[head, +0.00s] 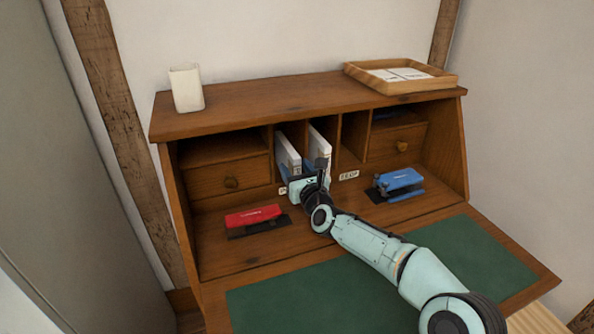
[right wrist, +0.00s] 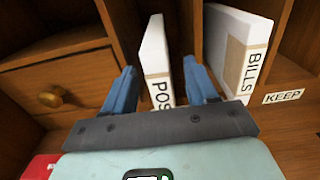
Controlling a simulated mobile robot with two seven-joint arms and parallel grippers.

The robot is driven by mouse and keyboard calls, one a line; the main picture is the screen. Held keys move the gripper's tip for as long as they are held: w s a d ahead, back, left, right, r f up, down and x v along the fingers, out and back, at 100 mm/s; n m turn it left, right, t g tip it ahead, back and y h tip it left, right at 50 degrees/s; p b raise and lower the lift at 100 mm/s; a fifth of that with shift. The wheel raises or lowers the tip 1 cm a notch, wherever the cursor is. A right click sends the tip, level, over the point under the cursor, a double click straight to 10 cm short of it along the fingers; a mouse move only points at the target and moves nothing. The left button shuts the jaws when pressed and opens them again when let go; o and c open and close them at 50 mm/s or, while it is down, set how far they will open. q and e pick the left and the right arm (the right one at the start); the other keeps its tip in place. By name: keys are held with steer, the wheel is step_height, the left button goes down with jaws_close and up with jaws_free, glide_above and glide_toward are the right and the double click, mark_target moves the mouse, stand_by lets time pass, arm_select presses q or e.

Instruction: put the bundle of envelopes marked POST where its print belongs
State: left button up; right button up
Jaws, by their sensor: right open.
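The white POST bundle (right wrist: 153,45) stands upright in a narrow slot of the wooden desk; its band reads "POS", the rest hidden. In the head view its top shows as a white block (head: 287,153). A second white bundle, marked BILLS (right wrist: 238,45), stands in the slot to its right, past a thin divider. My right gripper (head: 311,176) is open in front of the slots. In the right wrist view its blue fingers (right wrist: 162,82) point at the POST bundle, one on each side. Whether they touch it I cannot tell. My left gripper is out of view.
A KEEP label (head: 349,175) sits right of BILLS; another label is partly hidden by my gripper. A red object (head: 252,215) and blue hole punch (head: 399,180) lie on the desk. On top are a wooden tray (head: 440,83) with papers and a white cup (head: 187,88).

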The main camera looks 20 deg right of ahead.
steer(key=shift+s, duration=0.1)
arm_select(q)
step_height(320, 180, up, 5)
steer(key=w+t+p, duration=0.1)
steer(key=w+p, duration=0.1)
steer(key=p, duration=0.3)
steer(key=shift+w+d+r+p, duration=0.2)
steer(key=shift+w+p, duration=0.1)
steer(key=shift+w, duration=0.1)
arm_select(e)
steer(key=s+a, duration=0.1)
steer(key=s, duration=1.9)
steer(key=shift+a, duration=0.2)
steer(key=shift+s, duration=0.1)
